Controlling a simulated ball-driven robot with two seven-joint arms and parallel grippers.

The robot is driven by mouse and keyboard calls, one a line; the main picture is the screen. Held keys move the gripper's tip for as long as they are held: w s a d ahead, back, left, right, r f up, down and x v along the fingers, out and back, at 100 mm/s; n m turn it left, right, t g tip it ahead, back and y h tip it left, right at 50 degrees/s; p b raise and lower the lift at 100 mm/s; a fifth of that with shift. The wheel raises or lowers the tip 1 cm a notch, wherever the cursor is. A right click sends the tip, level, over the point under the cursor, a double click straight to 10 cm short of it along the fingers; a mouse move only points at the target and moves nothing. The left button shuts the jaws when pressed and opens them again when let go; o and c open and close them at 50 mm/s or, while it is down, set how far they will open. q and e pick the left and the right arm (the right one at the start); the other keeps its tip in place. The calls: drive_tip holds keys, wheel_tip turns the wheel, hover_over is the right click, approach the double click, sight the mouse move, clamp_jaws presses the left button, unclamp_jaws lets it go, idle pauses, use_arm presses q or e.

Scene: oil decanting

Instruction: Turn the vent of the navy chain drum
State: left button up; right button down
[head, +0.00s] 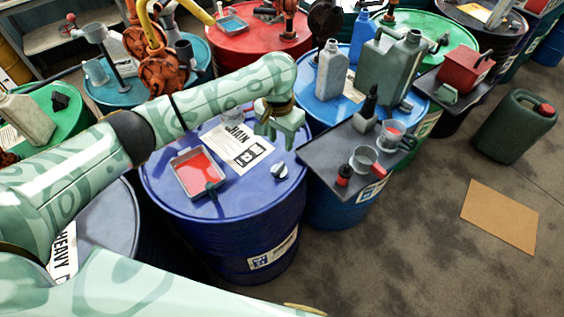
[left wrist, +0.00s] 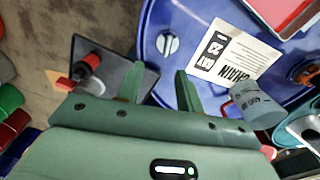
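The navy chain drum (head: 222,238) stands at the middle of the head view, with a white CHAIN label (head: 240,148) on its lid. Its vent (head: 279,171) is a small light round cap with a dark slot, near the lid's right edge. In the left wrist view the vent (left wrist: 167,43) shows clearly, beyond the fingertips. My left gripper (head: 280,140) is above the right part of the lid, apart from the vent. Its two fingers (left wrist: 160,80) are spread with nothing between them. My right gripper is not in view.
A tray of red liquid (head: 187,182) sits on the drum's lid. A dark tray (head: 335,178) with cups and small bottles is close on the right. A blue drum (head: 322,88) with cans stands behind. Open floor with a cardboard sheet (head: 500,216) lies at right.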

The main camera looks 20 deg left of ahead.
sight(277, 168)
use_arm(q)
drive_tip(key=shift+n, duration=0.4)
drive_tip(key=f+b, duration=0.2)
drive_tip(key=f, duration=0.2)
drive_tip(key=a+f+b, duration=0.1)
drive_tip(key=f+b, duration=0.1)
drive_tip(key=f, duration=0.3)
drive_tip(key=w+f+b, duration=0.1)
drive_tip(key=f+b, duration=0.2)
drive_tip(key=f, duration=0.2)
drive_tip(key=shift+w+a, duration=0.1)
drive_tip(key=shift+a, duration=0.05)
clamp_jaws()
